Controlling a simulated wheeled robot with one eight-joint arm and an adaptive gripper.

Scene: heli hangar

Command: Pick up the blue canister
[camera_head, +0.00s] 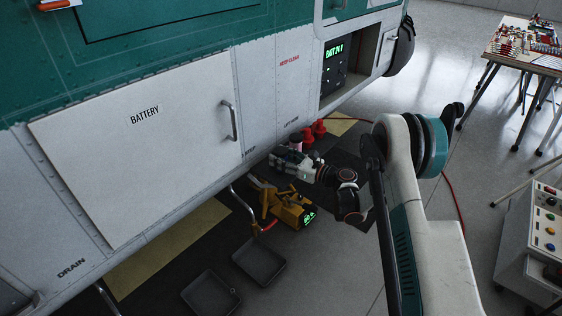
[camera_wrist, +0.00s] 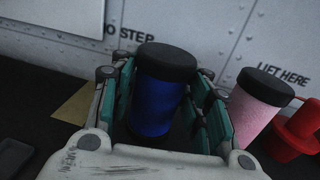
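The blue canister (camera_wrist: 158,103) with a black lid stands between the two fingers of my gripper (camera_wrist: 164,100) in the wrist view. The teal finger pads flank it on its left and right. A narrow dark gap shows by the left pad; on the right, contact is hard to judge. The canister's lower end is hidden behind my gripper's palm. In the head view my gripper (camera_head: 290,160) is low beside the white hull, and I cannot make out the blue canister there.
A pink canister (camera_wrist: 257,108) with a black lid stands to the right of my gripper, with red objects (camera_wrist: 296,134) beyond it. The white hull (camera_wrist: 222,42) rises close behind. A yellow device (camera_head: 290,208) and dark trays (camera_head: 260,262) lie on the floor nearby.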

